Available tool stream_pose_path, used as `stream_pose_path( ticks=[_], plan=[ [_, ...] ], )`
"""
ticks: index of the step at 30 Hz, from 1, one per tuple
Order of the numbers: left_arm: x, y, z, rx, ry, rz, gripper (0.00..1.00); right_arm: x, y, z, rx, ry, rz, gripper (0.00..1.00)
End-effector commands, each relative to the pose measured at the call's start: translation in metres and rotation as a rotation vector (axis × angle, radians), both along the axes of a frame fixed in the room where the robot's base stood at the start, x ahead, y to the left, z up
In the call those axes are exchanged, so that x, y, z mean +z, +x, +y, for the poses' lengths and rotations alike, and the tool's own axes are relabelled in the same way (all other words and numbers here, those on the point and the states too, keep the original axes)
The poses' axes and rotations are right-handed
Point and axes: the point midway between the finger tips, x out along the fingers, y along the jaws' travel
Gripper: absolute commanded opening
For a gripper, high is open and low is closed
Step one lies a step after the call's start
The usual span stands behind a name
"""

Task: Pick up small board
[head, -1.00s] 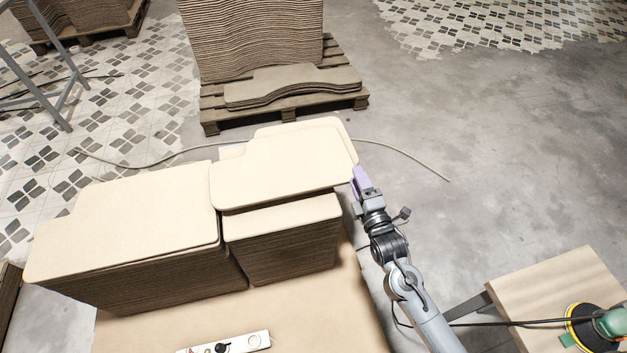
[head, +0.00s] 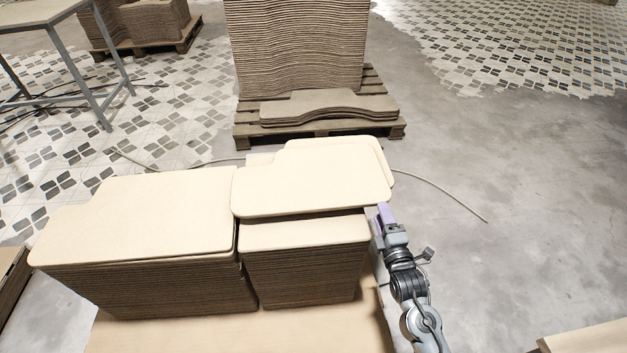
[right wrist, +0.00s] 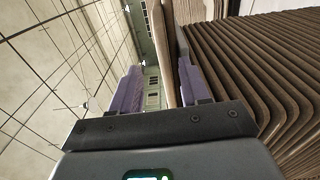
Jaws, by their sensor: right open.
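The small board (head: 312,182) is a pale, flat piece with rounded corners. It lies askew on top of the right-hand stack of small boards (head: 305,270), with another board's edge showing behind it. My right gripper (head: 384,212) is at the small board's front right corner, its purple fingers pointing away from me. In the right wrist view, the two purple fingers (right wrist: 162,88) are apart, with a thin board edge (right wrist: 186,65) showing between them. Whether they touch it, I cannot tell. My left gripper is not in view.
A stack of larger boards (head: 140,215) stands close on the left. The bench top (head: 220,335) is bare in front. Behind, a pallet (head: 320,132) carries a tall stack of curved boards (head: 295,45). A cable (head: 440,190) lies on the floor. Open floor is on the right.

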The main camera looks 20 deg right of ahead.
Motion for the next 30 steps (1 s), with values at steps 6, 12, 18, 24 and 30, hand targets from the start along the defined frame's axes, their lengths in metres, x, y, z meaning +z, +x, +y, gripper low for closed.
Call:
stream_pose_path(
  ticks=[6, 12, 18, 24, 30],
  plan=[
    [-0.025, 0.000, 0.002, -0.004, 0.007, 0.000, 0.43, -0.009, 0.022, -0.010, -0.001, 0.000, -0.004, 0.46],
    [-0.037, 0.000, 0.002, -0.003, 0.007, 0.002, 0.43, -0.007, 0.042, -0.015, 0.000, 0.001, -0.002, 0.46],
    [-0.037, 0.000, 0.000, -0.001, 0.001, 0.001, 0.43, -0.006, 0.047, -0.016, 0.000, 0.000, 0.000, 0.46],
    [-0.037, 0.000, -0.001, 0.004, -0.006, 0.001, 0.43, -0.005, 0.047, -0.016, 0.000, 0.000, 0.000, 0.37],
    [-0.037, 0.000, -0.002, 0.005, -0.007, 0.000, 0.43, -0.005, 0.047, -0.016, 0.000, 0.000, 0.000, 0.06]
  ],
)
